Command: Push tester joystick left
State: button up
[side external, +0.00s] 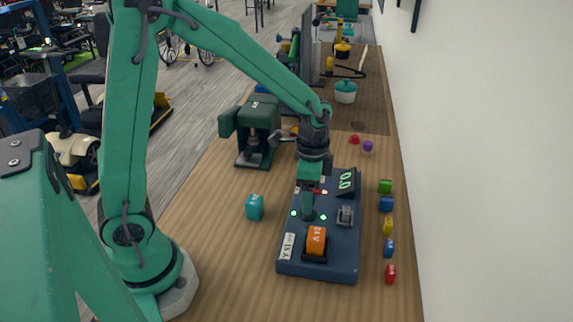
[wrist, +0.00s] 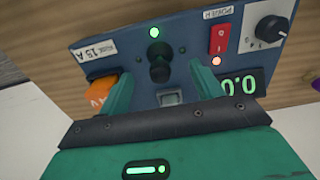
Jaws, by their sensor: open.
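The tester (side external: 325,262) is a dark blue panel on the wooden bench; it also shows in the wrist view (wrist: 120,66). Its black joystick (wrist: 158,70) stands between and just beyond my fingertips in the wrist view, with small green lamps around it. My gripper (wrist: 160,80) is open, one finger on each side of the joystick, and I cannot tell whether either touches it. In the side view my gripper (side external: 308,208) points down over the tester's middle and mostly hides the joystick.
The tester also carries an orange 24 V block (side external: 316,240), a grey switch (side external: 345,215), a display reading 0.0 (side external: 346,181), a red power switch (wrist: 221,40) and a black knob (wrist: 271,28). Coloured blocks line its right side.

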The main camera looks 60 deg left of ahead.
jog(key=shift+w+a, duration=1.35)
dwell(0.8)
jog(key=shift+s+d, duration=0.15)
jog(key=shift+d, duration=0.05)
dwell(0.9)
jog(key=shift+s+d, duration=1.15)
jog(key=shift+s, duration=0.05)
jog(key=shift+r, duration=0.15)
jog(key=shift+r, duration=3.35)
